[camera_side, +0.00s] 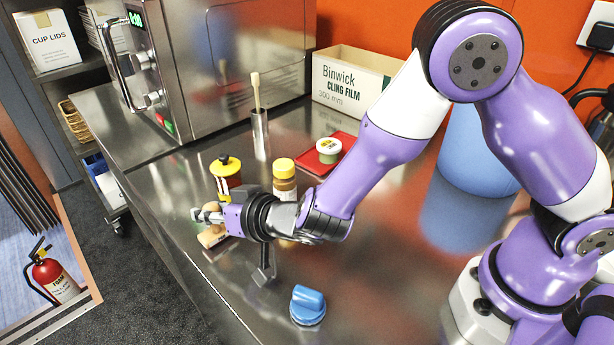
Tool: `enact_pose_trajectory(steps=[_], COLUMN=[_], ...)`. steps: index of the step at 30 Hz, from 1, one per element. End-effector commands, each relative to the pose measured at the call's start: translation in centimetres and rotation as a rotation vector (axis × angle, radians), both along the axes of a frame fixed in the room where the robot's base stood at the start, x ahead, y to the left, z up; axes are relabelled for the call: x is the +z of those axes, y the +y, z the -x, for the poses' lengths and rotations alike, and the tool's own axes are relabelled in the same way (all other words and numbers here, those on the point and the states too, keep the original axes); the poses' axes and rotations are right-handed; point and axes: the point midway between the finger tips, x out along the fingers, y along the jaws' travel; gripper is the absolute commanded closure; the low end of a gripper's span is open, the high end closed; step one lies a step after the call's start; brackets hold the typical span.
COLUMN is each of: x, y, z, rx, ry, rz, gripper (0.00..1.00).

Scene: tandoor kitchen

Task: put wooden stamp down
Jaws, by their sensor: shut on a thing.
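My gripper (205,215) is low over the steel worktop near its front edge, with its fingers pointing left. It is shut on a tan wooden piece, which I take to be the wooden stamp (211,238). The stamp shows just below the fingers, and its upper part is partly hidden by them. I cannot tell whether its lower end touches the worktop (370,270).
Beyond are a metal tumbler (260,135) holding a stick, and a red tray (345,142) with a small tub (329,150). A blue knob-shaped object (307,304) stands in front.

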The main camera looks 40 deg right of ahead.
Motion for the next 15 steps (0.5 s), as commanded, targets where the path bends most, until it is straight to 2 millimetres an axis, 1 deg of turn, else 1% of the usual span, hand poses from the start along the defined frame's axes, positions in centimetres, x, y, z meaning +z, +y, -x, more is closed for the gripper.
enact_pose_trajectory(steps=[2, 12, 13, 14, 15], x=[-0.64, -0.88, -0.93, -0.90, -0.88], y=[0.01, 0.00, 0.00, 0.00, -0.01], z=[0.02, 0.01, 0.02, 0.02, 0.01], rx=[0.001, 0.001, 0.000, 0.001, 0.001], ry=[0.000, 0.000, 0.000, 0.000, 0.000], rz=[0.000, 0.000, 0.000, 0.000, 0.000], gripper=[1.00, 1.00, 0.61, 0.46, 0.36])
